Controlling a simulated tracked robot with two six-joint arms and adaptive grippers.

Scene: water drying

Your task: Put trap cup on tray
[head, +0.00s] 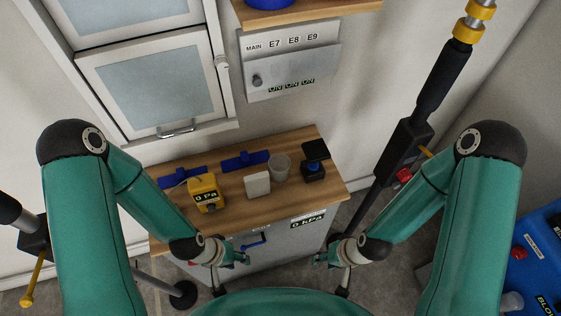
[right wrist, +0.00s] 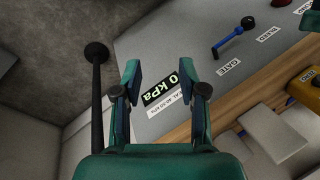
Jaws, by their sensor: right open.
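A translucent grey cup (head: 280,168), which may be the trap cup, stands upright on the wooden bench top between a white block and a black device. Another clear cup-like piece (head: 512,301) shows at the lower right beside the blue machine. I cannot tell which is the trap cup, and no tray is clearly recognisable. My left gripper (head: 241,258) looks open and empty, low in front of the bench. My right gripper (head: 322,258) is open and empty, also in front of the bench. In the right wrist view its spread fingers (right wrist: 163,72) frame the cabinet's display panel.
The wooden bench top (head: 235,208) also holds a yellow gauge (head: 206,193), a white block (head: 257,184), blue holders (head: 245,160) and a black device (head: 314,170). A black pole (head: 398,150) stands right of the bench. A blue machine (head: 540,255) is at far right.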

